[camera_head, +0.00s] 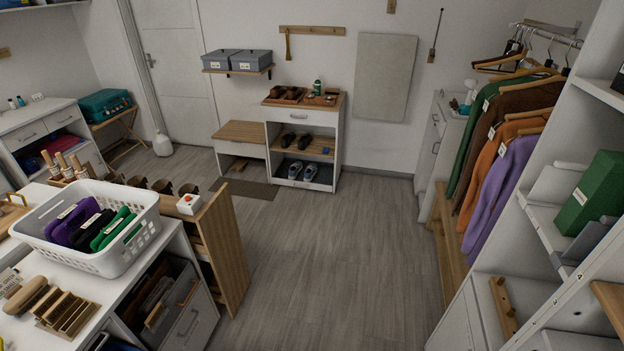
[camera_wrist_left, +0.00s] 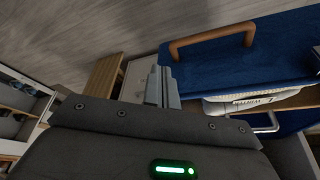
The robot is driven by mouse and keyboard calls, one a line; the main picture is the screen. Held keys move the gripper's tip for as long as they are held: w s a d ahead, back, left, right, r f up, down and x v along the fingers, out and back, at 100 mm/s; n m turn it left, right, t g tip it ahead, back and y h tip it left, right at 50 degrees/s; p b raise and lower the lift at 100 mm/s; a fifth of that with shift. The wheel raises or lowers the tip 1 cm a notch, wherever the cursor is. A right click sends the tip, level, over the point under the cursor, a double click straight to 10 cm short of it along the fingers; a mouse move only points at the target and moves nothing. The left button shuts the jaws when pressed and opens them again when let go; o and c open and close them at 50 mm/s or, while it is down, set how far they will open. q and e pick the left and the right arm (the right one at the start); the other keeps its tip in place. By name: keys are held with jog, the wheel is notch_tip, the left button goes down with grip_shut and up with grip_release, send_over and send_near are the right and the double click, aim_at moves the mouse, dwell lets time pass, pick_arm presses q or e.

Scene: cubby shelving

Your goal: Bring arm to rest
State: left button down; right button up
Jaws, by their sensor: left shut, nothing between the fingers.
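My left gripper (camera_wrist_left: 162,86) shows in the left wrist view, with its two grey fingers together and nothing between them. Its dark wrist housing with a green light fills the lower part of that view. A blue surface with a brown handle (camera_wrist_left: 212,38) is to the right of the fingers, and they look apart from it, though the gap is hard to judge. Neither of my arms shows in the head view, and my right gripper is in no view.
In the head view, a white basket (camera_head: 130,262) with folded clothes stands on the left counter (camera_head: 85,318). White shelving (camera_head: 535,215) and hanging clothes (camera_head: 495,175) line the right. The wooden floor (camera_head: 330,255) between is clear. A pale labelled item (camera_wrist_left: 255,102) lies below the blue surface.

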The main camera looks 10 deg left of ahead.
pick_arm(q)
jog(key=s+d+f+m+h+b, duration=0.2)
jog(key=s+f+m+b, duration=0.3)
jog(key=s+f+m, duration=0.6)
jog(key=s+a+f+b, duration=0.1)
jog(key=s+f+b, duration=0.1)
jog(key=s+f, duration=0.3)
jog(key=s+a+f+m+g+h+b, duration=0.1)
jog(key=s+f+b, duration=0.2)
jog(key=s, duration=0.9)
jog(key=shift+s+a+f+g, duration=0.2)
jog(key=shift+s+f+g, duration=0.1)
jog(key=shift+f, duration=0.65)
